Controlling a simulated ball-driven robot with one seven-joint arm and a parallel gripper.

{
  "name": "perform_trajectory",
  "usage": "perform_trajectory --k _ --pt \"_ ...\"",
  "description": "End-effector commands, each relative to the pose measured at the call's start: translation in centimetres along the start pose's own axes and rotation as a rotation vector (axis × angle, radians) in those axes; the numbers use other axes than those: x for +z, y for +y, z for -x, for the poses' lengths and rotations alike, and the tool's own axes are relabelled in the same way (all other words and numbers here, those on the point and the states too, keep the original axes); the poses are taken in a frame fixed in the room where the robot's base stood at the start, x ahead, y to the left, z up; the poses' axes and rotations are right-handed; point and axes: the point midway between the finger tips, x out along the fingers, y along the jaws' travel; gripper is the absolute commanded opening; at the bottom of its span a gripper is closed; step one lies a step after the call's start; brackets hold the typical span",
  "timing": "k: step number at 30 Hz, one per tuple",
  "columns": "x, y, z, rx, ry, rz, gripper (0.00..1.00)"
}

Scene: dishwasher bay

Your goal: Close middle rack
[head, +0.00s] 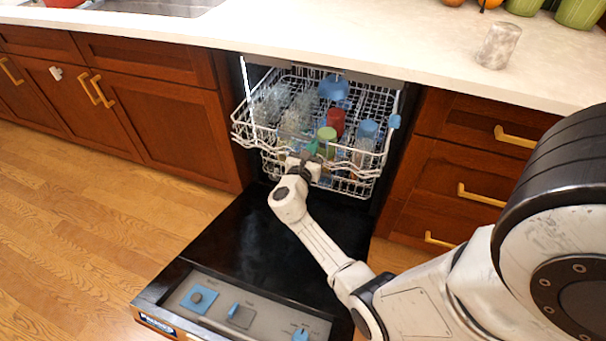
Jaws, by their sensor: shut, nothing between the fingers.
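The middle rack (243,137) of the dishwasher is a white wire basket that sticks out of the cavity over the open door. It holds clear glasses (270,103), a red cup (335,121), a green cup (326,136) and blue items (333,88). My gripper (305,158) is at the front of the rack, near its middle. It is shut and holds nothing. Whether it touches the wire front cannot be told. My gripper and wrist hide part of the front wires.
The black dishwasher door (225,235) lies folded down below the rack, with a control panel (240,308) at its near edge. Wooden cabinets (160,120) and drawers (470,165) flank the opening. The counter (400,45) above carries a glass (498,46). The floor at left is clear.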

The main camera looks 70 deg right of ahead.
Motion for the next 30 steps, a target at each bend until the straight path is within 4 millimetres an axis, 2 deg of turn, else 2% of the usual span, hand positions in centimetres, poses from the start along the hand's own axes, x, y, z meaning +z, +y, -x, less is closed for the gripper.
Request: perform_trajectory --k 1,6,15,21,30 --pt "-0.7 -0.2 -1.7 -0.008 -0.002 -0.006 0.00" --pt "-0.7 -0.1 -6.2 -0.007 -0.002 -0.005 0.00" --pt "-0.5 -0.1 -12.3 -0.004 -0.001 -0.002 0.00" --pt "-0.2 0.0 -14.5 -0.002 -0.001 -0.002 0.00" --pt "0.1 0.1 -15.4 0.004 0.001 -0.002 0.00"
